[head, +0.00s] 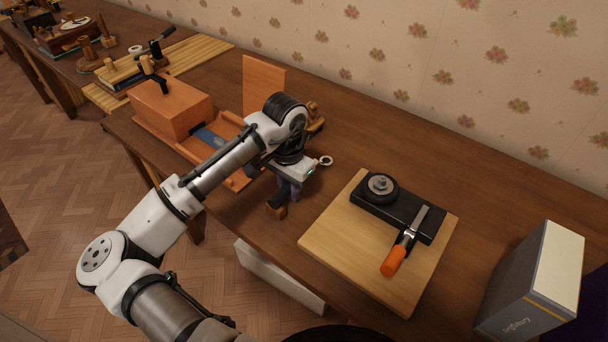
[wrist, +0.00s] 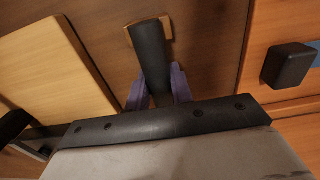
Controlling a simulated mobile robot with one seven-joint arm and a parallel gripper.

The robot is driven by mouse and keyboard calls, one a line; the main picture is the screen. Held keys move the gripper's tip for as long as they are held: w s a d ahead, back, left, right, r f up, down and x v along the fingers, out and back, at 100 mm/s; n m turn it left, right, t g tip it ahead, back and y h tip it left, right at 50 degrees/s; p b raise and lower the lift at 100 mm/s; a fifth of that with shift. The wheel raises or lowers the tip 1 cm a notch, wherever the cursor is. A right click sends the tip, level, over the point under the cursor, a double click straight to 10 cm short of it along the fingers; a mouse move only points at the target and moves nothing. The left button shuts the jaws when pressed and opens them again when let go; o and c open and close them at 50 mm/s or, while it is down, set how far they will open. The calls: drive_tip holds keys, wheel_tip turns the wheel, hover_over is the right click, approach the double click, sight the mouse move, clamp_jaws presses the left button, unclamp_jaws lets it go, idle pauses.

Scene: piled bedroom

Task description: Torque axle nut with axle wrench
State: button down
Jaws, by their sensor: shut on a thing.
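My gripper (head: 288,188) is over the front part of the bench, left of the wooden board. In the wrist view its purple fingers (wrist: 158,88) are shut on a dark, rod-like handle with a tan end, which I take as the axle wrench (wrist: 149,48). The handle also shows below the gripper in the head view (head: 272,205). A small pale ring (head: 326,161) shows just right of the gripper; I cannot tell whether it belongs to the held tool. The axle nut (head: 380,182) sits silver on a dark round hub on a black block (head: 395,213), apart from my gripper.
The block and an orange-handled tool (head: 394,259) lie on a pale wooden board (head: 340,237). A grey-white box (head: 533,280) stands at the right. An orange wooden box (head: 172,108) and upright panel (head: 263,84) stand left of and behind my gripper. Bench between gripper and board is clear.

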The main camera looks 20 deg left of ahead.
drive_tip(key=shift+r+p, duration=3)
drive_tip(key=shift+r, duration=0.55)
drive_tip(key=s+d+r+p, duration=0.3)
drive_tip(key=s+d+r, duration=0.1)
drive_tip(key=s+r, duration=0.8)
drive_tip(key=shift+s+p, duration=0.4)
drive_tip(key=shift+s, duration=0.8)
